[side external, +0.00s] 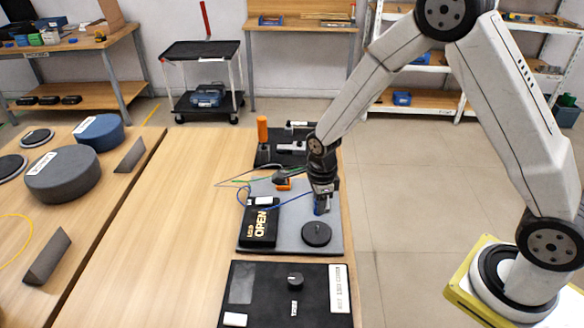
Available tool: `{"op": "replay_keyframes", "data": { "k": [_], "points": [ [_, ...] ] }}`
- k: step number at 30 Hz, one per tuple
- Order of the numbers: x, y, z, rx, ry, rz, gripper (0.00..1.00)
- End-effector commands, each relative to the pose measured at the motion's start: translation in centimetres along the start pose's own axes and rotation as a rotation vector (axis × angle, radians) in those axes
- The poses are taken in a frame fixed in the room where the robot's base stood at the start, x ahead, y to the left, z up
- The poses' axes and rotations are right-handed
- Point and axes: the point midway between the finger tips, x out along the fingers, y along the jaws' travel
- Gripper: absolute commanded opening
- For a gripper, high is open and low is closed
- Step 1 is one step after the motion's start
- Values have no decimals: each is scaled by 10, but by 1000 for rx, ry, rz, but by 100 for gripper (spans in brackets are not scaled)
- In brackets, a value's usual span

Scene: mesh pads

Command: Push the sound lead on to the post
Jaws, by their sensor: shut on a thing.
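My gripper (322,208) points down over the grey mat (283,243). It is shut on a small blue piece, which I take to be the end of the sound lead; the fingers hide most of it. A thin blue wire (290,200) runs left from the gripper towards the black box marked OPEN (259,224). A round black base (316,235) with a short stub on top lies just in front of the gripper. I cannot tell whether this stub is the post, or whether the held end touches anything.
A black panel with a knob (295,279) lies in front of the mat. Behind are an orange piece (283,183), loose thin wires and a black plate with an upright orange handle (262,130). Bare wooden table (170,230) lies left; its right edge is close to the mat.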

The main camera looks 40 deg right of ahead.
Motion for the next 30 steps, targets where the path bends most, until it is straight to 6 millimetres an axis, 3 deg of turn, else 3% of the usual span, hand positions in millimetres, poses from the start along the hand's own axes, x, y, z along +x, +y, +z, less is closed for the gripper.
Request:
{"op": "replay_keyframes", "data": {
  "k": [14, 30],
  "points": [
    [2, 0, 0, 0, 0, 0, 0],
    [29, 0, 0, 0, 1, 1, 0]
  ]
}}
